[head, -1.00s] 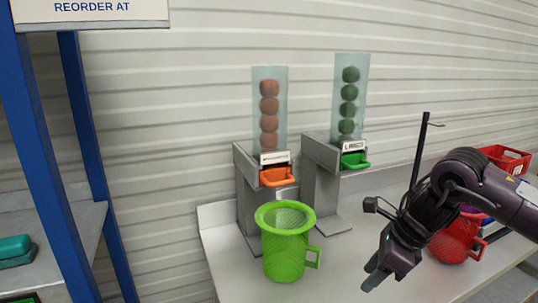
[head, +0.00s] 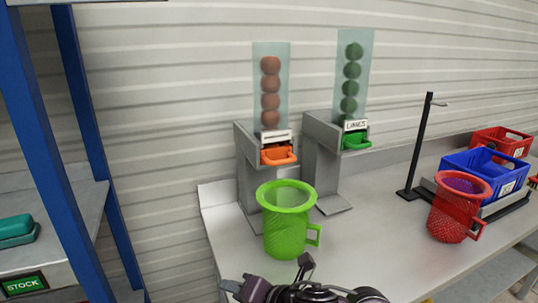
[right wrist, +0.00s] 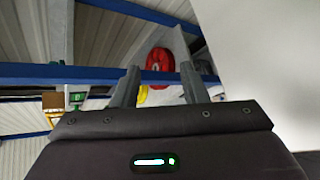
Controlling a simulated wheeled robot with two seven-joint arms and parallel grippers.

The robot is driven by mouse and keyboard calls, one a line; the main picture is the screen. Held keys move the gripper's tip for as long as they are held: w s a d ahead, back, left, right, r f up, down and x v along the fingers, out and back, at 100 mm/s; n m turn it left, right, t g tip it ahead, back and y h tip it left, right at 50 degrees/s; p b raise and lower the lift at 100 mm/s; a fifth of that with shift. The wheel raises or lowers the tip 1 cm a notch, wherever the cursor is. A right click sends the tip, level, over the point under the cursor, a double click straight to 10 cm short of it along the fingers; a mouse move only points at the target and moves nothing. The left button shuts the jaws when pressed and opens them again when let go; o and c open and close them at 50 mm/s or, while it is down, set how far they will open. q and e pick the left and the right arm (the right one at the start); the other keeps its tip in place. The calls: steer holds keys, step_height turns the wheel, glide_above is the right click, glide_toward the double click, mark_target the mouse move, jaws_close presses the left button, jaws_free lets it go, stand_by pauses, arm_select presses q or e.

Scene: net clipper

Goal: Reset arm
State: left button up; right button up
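My right gripper (head: 232,286) is at the bottom edge of the head view, in front of and below the green mesh mug (head: 284,232). In the right wrist view its two fingers (right wrist: 158,82) stand apart with nothing between them, so it is open and empty. Most of my right arm is cut off by the bottom edge of the head view. My left gripper is in neither view.
Orange (head: 279,155) and green (head: 356,140) dispensers stand behind the mug on the grey bench (head: 370,245). At right are a red mesh mug (head: 450,222), a blue crate (head: 480,172), a red crate (head: 503,141) and a black post (head: 420,145). A blue-framed shelf (head: 85,150) stands left.

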steer(key=s+d+f+m+h, duration=0.1)
steer(key=d+f+m+h, duration=0.1)
steer(key=d+m, duration=0.2)
steer(key=s+d+f+m+h, duration=0.1)
steer(key=d+m+h, duration=0.1)
steer(key=d+m, duration=0.3)
steer(key=s+d+f+m+h, duration=0.2)
steer(key=d+m, duration=0.2)
steer(key=m, duration=0.7)
steer(key=shift+s+d+f+t, duration=0.1)
steer(key=shift+d+f+t, duration=0.05)
steer(key=shift+f+t, duration=0.25)
steer(key=s+d+f+m+g+h, duration=0.3)
steer(key=s+d+f+m+g, duration=0.3)
steer(key=s+d+m, duration=0.55)
step_height(320, 180, down, 31)
steer(key=s, duration=0.3)
steer(key=s+d+f+g, duration=0.1)
steer(key=s+d+f, duration=0.1)
steer(key=s+f, duration=0.7)
steer(key=s+d+f, duration=0.2)
steer(key=s+f, duration=0.7)
steer(key=s, duration=0.1)
steer(key=shift+s+f+g, duration=0.25)
steer(key=shift+f+g, duration=0.15)
